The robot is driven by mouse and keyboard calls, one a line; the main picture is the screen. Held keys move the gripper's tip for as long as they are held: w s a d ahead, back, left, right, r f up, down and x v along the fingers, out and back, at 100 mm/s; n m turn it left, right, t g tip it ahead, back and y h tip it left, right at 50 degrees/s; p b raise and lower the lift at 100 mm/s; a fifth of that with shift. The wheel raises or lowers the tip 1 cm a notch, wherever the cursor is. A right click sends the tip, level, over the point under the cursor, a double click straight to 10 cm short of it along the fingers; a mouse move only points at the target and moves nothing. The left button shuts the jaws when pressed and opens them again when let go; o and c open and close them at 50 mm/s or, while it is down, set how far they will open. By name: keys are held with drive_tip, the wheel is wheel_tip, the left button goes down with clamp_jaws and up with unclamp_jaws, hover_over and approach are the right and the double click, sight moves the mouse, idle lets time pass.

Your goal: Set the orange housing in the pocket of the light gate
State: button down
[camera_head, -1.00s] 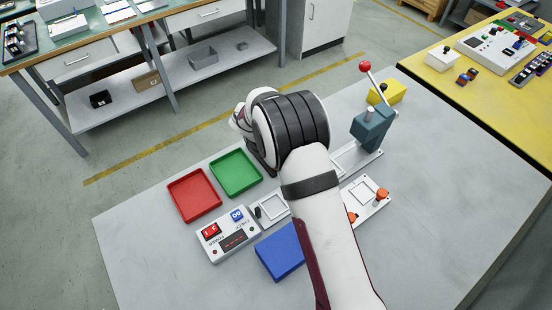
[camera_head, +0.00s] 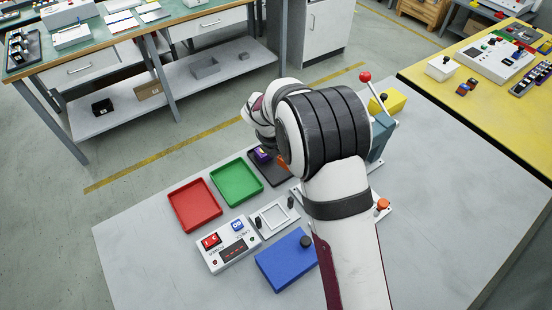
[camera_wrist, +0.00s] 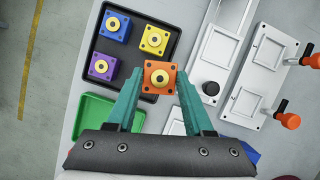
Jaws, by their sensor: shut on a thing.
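The orange housing (camera_wrist: 160,77), a square block with a round yellow and black centre, is held between the green fingers of my gripper (camera_wrist: 160,90) in the wrist view. The light gate (camera_head: 264,226) is a light plate with a square pocket and two black posts, beside the control box in the head view. Its pocket looks empty. My gripper's fingers are hidden behind my arm in the head view.
The black tray (camera_wrist: 152,98) holds blue, yellow and purple housings. Green (camera_head: 214,187) and red (camera_head: 176,209) trays, a control box (camera_head: 214,260) and a blue box (camera_head: 285,263) surround the gate. A fixture with orange clamps (camera_wrist: 290,120) stands right in the wrist view.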

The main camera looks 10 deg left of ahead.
drive_tip(key=s+d+r, duration=0.1)
drive_tip(key=d+r, duration=0.4)
drive_tip(key=d, duration=0.3)
drive_tip(key=s+a+f+m+g+h, duration=0.15)
drive_tip(key=s+a+m+g, duration=0.35)
drive_tip(key=m, duration=0.5)
drive_tip(key=s+a+f+m+g, duration=0.2)
drive_tip(key=s+a+m, duration=0.2)
drive_tip(key=s+m, duration=0.5)
drive_tip(key=shift+m+y, duration=0.25)
drive_tip(key=shift+m, duration=0.65)
drive_tip(key=shift+w+f, duration=0.4)
drive_tip(key=shift+f, duration=0.45)
drive_tip(key=shift+w+f, duration=0.35)
drive_tip(key=shift+f, duration=0.55)
drive_tip(key=shift+w+f, duration=0.4)
drive_tip(key=shift+f, duration=0.45)
drive_tip(key=shift+f, duration=0.7)
drive_tip(key=shift+c, duration=1)
unclamp_jaws()
drive_tip(key=shift+o, duration=0.3)
drive_tip(key=shift+r, duration=0.1)
